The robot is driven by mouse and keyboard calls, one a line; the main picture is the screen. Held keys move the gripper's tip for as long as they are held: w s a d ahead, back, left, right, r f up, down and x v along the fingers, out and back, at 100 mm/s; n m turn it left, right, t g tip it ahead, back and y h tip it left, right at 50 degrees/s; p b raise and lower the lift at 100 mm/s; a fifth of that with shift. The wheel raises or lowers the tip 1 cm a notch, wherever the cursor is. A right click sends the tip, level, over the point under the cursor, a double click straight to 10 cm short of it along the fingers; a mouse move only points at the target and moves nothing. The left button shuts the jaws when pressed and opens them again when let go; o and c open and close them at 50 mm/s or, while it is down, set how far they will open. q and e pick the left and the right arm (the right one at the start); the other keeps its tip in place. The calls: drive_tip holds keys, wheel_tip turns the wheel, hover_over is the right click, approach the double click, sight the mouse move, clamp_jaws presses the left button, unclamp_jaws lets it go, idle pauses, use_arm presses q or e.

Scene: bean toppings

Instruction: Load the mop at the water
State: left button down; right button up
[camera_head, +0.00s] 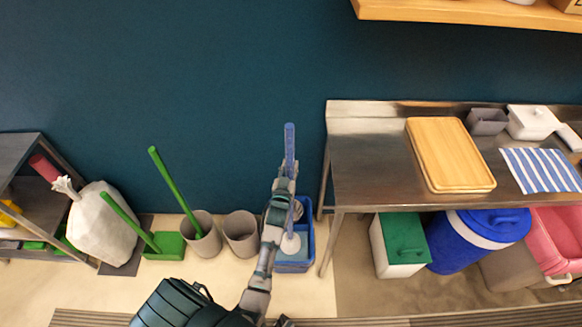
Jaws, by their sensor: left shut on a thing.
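The mop has a blue handle (289,142) that stands roughly upright in the middle of the view. My left gripper (286,172) is shut around this handle below its top end. A round white piece (291,243), apparently the mop head, shows low inside a blue bucket (309,258) on the floor. My arm hides the middle of the mop and the bucket's left side. The bucket's inside looks bluish; I cannot tell the water level or whether the mop head touches water. My right gripper is out of view.
Two beige bins (241,235) stand left of the bucket, one holding a green stick (173,187). A green dustpan (168,244) and a white sack (101,226) are farther left. A steel table (372,170) stands close on the right, its leg near the bucket.

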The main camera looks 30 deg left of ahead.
use_arm(q)
drive_tip(key=shift+a+f, duration=0.2)
drive_tip(key=shift+a, duration=0.25)
drive_tip(key=shift+d, duration=0.15)
drive_tip(key=shift+d+f, duration=0.1)
drive_tip(key=shift+d, duration=0.2)
drive_tip(key=shift+a+f, duration=0.1)
drive_tip(key=shift+a, duration=0.2)
